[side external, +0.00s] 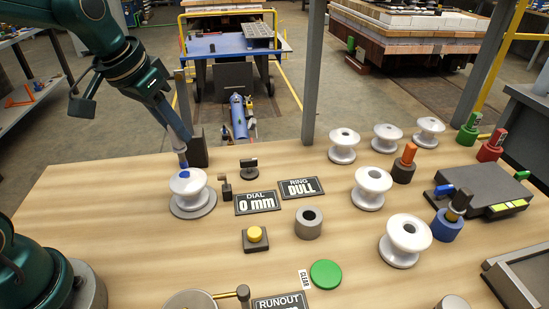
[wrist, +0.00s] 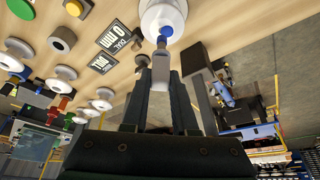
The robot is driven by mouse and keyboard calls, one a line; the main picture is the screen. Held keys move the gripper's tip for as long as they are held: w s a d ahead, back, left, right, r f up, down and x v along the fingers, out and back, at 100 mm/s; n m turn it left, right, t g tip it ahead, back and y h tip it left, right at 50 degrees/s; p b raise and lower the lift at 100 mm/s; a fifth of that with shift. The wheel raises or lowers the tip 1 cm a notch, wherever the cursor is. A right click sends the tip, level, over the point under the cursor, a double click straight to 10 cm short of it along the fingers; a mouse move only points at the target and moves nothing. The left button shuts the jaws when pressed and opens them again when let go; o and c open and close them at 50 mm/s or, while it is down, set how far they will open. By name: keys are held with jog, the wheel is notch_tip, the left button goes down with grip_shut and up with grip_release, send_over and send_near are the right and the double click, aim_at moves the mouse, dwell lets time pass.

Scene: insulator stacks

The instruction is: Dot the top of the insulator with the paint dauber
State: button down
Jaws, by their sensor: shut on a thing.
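A white insulator (side external: 188,189) stands upright on a round grey plate (side external: 207,208) at the left of the bench. It also shows at the top of the wrist view (wrist: 162,10). My gripper (side external: 180,138) is above it and shut on a paint dauber (side external: 182,160), which points down. In the wrist view the dauber (wrist: 160,68) sits between the two fingers, its blue end at the insulator's top. Blue shows right at the insulator's top (wrist: 166,31). I cannot tell wet tip from paint mark there.
Several more white insulators (side external: 371,188) stand at the right. Green, red, orange and blue-based daubers or pots (side external: 447,226) stand near a dark pad (side external: 480,188). Signs reading DIAL 0 mm (side external: 257,202) and RING DULL (side external: 302,187), a yellow button (side external: 255,234) and a green button (side external: 326,273) lie mid-bench.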

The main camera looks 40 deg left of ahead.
jog(key=shift+r, duration=2.2)
jog(key=shift+f, duration=0.1)
